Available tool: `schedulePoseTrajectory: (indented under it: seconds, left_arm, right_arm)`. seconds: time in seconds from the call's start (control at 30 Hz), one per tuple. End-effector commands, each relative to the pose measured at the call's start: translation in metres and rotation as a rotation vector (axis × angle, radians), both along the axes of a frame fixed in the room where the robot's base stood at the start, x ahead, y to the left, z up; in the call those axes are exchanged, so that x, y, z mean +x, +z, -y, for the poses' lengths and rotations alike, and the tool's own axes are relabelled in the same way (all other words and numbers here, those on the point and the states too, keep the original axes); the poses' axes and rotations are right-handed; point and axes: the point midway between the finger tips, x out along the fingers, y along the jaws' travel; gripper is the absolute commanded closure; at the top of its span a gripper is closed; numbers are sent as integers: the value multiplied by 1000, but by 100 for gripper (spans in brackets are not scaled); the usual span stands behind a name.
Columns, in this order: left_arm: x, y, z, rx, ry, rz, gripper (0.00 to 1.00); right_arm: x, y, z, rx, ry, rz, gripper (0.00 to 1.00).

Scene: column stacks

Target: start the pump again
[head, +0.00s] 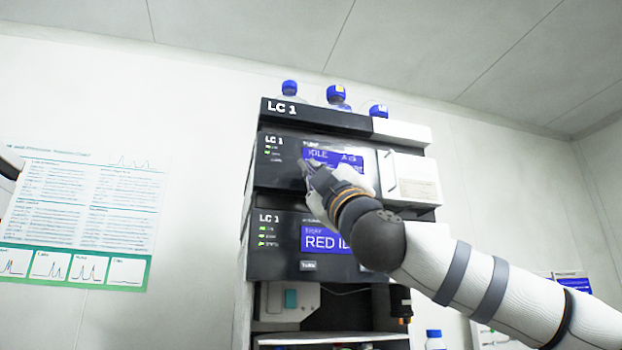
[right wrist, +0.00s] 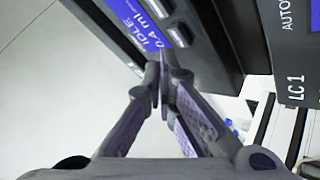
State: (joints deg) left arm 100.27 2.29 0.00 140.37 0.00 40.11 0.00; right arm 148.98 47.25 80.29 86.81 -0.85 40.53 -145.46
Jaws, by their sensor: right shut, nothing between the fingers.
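The pump module (head: 276,173) is the black-fronted unit marked LC 1 in the upper part of the stack. Its blue screen (head: 320,154) reads IDLE, and the right wrist view shows IDLE and 0.4 ml on it (right wrist: 150,22). The gripper hides part of the panel.
Blue-capped bottles (head: 337,94) stand on top of the stack. A chart poster (head: 82,210) hangs on the left wall. The space left of the stack looks clear.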

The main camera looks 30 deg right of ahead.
Motion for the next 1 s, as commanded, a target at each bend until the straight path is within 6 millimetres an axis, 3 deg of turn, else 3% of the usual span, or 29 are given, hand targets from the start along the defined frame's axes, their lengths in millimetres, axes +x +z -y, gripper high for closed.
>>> schedulePoseTrajectory:
  seconds: [1.0]
  left_arm:
    - [3, 3, 0, 0, 0, 13, 33]
  right_arm:
    - [10, 0, 2, -1, 0, 0, 100]
